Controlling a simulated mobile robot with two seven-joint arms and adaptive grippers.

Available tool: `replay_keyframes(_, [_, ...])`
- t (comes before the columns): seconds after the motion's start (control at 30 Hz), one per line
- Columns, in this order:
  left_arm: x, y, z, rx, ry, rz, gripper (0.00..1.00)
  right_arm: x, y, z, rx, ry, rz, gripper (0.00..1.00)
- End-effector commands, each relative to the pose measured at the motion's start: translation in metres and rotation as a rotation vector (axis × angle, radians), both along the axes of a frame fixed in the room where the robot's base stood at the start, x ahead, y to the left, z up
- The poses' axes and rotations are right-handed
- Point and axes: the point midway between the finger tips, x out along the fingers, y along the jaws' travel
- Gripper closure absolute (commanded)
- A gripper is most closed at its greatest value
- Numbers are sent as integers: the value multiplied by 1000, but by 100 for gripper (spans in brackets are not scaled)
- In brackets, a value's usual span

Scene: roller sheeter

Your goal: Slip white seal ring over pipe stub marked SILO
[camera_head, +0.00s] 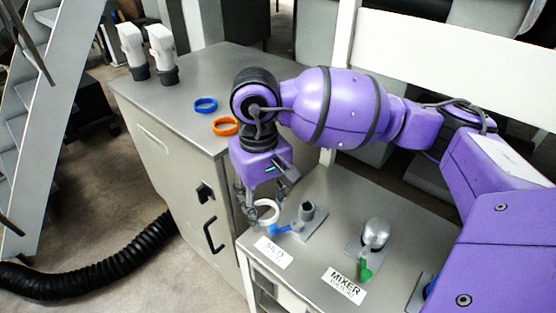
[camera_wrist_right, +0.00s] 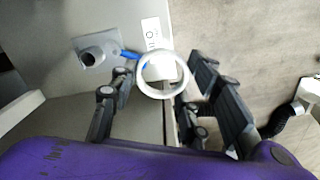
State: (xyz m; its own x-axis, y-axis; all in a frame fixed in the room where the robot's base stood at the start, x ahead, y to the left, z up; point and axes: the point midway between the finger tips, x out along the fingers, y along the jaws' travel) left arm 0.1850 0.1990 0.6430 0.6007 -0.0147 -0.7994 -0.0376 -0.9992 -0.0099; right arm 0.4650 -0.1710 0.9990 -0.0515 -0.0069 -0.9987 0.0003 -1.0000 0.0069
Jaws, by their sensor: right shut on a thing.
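The white seal ring (camera_head: 267,212) is gripped between the fingers of my right gripper (camera_head: 262,207), above the front left edge of the lower metal top. In the right wrist view, the ring (camera_wrist_right: 162,75) shows between the fingertips with its opening toward the camera. The grey pipe stub with the blue lever (camera_head: 306,211) stands upright on a plate, right of the ring and apart from it. It also shows in the wrist view (camera_wrist_right: 93,54). The white label (camera_head: 273,251) in front of it is hard to read. My left gripper is not in view.
A second fitting with a rounded metallic top (camera_head: 376,234) and green lever stands behind the MIXER label (camera_head: 344,285). Blue (camera_head: 206,105) and orange (camera_head: 226,126) rings lie on the higher cabinet (camera_head: 180,118). Two white fittings (camera_head: 162,52) with dark bases stand at its back.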

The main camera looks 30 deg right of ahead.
Motion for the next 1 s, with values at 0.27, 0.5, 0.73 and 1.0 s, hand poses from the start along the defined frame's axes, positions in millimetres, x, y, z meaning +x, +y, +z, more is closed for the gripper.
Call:
replay_keyframes(0.27, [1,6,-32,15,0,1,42,27,1,-22,4,-27,0,75])
replay_keyframes(0.5, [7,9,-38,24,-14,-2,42,35,-3,-25,6,-50,-7,75])
replay_keyframes(0.73, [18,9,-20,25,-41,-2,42,27,-32,-29,3,-53,-88,75])
replay_keyframes(1.0, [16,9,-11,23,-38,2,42,24,-76,-33,-7,-53,-499,75])
